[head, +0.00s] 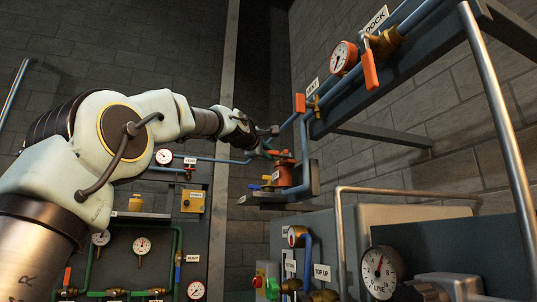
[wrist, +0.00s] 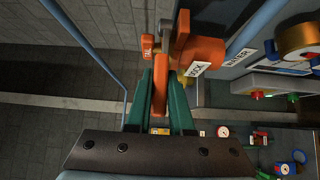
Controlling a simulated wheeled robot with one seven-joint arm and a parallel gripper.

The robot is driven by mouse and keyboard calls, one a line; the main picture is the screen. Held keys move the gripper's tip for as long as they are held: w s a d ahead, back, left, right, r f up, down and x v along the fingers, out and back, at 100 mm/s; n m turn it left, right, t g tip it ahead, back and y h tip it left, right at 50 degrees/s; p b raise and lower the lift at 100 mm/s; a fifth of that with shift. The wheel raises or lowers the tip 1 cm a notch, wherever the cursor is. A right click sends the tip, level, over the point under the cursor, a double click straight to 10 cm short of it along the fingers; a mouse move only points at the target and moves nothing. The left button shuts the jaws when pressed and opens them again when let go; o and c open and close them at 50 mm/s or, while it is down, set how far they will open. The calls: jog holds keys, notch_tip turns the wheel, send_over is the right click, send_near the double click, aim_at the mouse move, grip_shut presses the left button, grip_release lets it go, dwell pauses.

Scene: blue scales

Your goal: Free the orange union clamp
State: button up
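The orange union clamp (wrist: 203,50) shows in the wrist view, just past my fingertips, as a rounded orange body on a pipe with a grey part across it. In the head view it is the orange piece (head: 284,172) on the pipe end by the small shelf. An orange lever (wrist: 160,97) extends from it towards my palm. My gripper (wrist: 161,82) has its two green fingers close on either side of this lever and looks shut on it. In the head view my gripper (head: 264,149) is at the clamp, its fingers too small to see clearly.
A small orange tag (wrist: 147,46) sits left of the clamp. A blue pipe (wrist: 82,46) runs along the left of the wrist view. Overhead are a gauge (head: 343,57) and an orange handle (head: 370,71). A metal rail (head: 405,190) and machine housings stand at right.

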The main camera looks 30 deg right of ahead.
grip_shut()
dwell(0.8)
